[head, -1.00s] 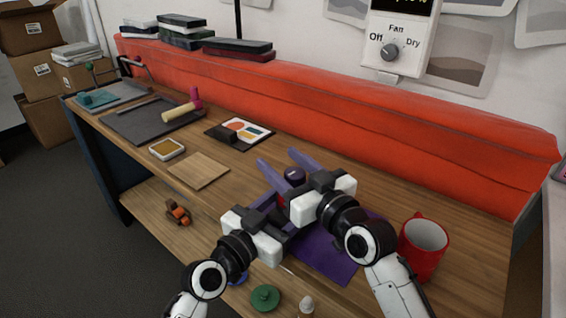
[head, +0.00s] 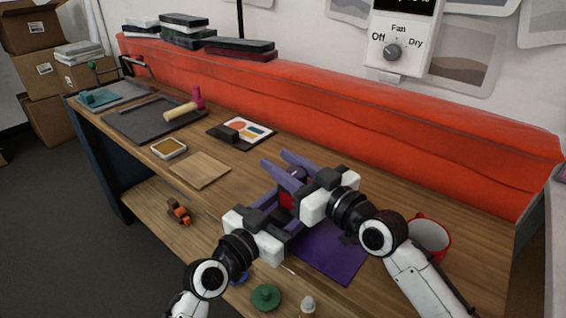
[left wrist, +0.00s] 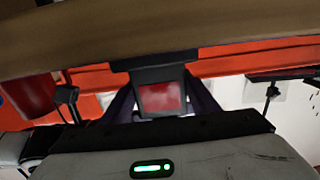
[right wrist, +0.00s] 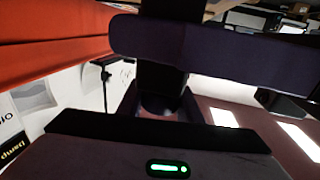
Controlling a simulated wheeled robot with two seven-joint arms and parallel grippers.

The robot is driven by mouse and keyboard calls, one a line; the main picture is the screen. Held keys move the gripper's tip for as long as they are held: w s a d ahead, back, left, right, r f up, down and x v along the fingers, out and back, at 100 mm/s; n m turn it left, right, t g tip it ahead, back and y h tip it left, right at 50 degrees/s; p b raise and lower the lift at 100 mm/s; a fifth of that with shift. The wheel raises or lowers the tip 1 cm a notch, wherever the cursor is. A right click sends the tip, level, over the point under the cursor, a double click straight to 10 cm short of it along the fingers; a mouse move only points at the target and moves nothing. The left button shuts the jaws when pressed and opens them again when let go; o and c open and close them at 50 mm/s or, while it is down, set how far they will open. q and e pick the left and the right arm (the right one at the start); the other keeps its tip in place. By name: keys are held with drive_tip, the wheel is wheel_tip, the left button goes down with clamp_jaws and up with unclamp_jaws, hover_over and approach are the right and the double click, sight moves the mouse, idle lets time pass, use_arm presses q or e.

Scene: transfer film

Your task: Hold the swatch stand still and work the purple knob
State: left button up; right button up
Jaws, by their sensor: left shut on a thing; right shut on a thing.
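The swatch stand is mostly hidden behind my grippers in the head view; a red patch (head: 287,200) on it shows between them. The left wrist view shows a dark block with a red face (left wrist: 162,98) between my left fingers. My left gripper (head: 270,203) is shut on the stand from the near side. The dark purple knob (head: 298,172) shows between the lavender fingers of my right gripper (head: 287,170), which is shut on it. In the right wrist view, a dark upright part (right wrist: 160,85) stands between those fingers. The knob's turn angle cannot be told.
A purple mat (head: 330,250) lies at the near right. A red mug (head: 430,235) stands close to my right forearm. A green lidded item (head: 266,297) and a small bottle (head: 308,306) are at the near edge. A wooden board (head: 200,170) lies left, and the red padded barrier (head: 350,115) runs behind.

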sight(304, 178)
drive_tip(key=o, duration=1.1)
drive_tip(key=shift+c, duration=0.2)
drive_tip(key=v, duration=1.2)
drive_tip(key=shift+r, duration=0.1)
use_arm(q)
drive_tip(key=o, duration=1.3)
